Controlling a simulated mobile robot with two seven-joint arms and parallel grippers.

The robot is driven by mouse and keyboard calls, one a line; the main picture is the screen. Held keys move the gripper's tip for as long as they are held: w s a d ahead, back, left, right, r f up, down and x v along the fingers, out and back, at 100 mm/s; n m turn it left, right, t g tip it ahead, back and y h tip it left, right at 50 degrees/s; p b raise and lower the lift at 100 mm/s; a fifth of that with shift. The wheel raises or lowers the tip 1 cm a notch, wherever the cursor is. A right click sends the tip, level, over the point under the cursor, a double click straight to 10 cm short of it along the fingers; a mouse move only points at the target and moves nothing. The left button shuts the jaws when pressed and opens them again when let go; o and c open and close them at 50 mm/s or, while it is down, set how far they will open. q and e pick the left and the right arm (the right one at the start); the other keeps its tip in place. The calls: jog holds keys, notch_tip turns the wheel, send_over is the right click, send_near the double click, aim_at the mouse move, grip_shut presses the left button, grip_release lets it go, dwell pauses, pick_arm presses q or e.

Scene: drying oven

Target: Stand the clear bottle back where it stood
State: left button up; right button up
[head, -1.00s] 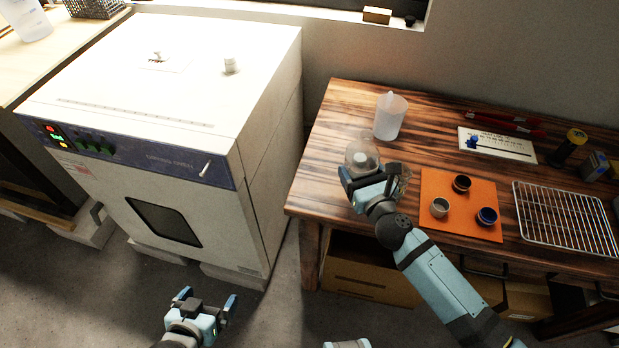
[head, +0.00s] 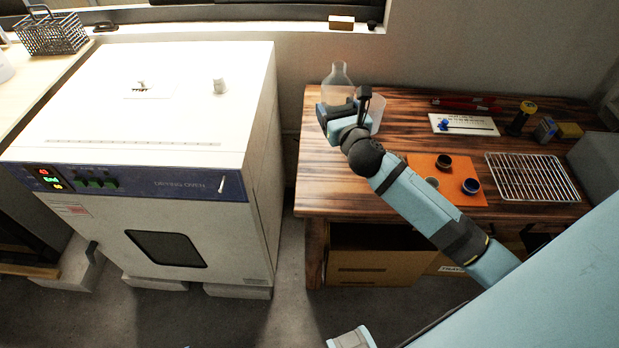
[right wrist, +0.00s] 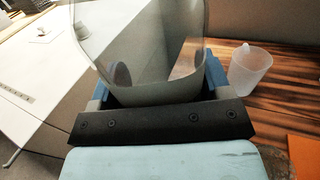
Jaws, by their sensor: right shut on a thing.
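The clear bottle (head: 338,82) is upright, neck up, near the table's left end in the head view. My right gripper (head: 340,115) is shut on its lower part, and the fingers hide that part in the head view. In the right wrist view the clear bottle (right wrist: 140,45) fills the space between the blue fingers of my right gripper (right wrist: 165,85). It looks raised off the wooden table (head: 400,130), but I cannot tell how high.
A translucent beaker (head: 378,112) stands close behind and right of my right gripper. An orange mat (head: 456,192) with small cups and a wire rack (head: 530,176) lie further right. The white drying oven (head: 150,110) stands left, across a gap.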

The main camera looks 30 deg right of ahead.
jog(key=shift+w+r, duration=0.1)
jog(key=shift+r, duration=0.1)
jog(key=shift+f, duration=0.35)
notch_tip(320, 180, down, 19)
jog(key=b, duration=0.8)
jog(key=shift+b, duration=0.35)
jog(key=shift+f, duration=0.15)
pick_arm(q)
jog(key=f, duration=0.4)
jog(key=shift+w+d, duration=0.2)
jog(key=shift+w, duration=0.1)
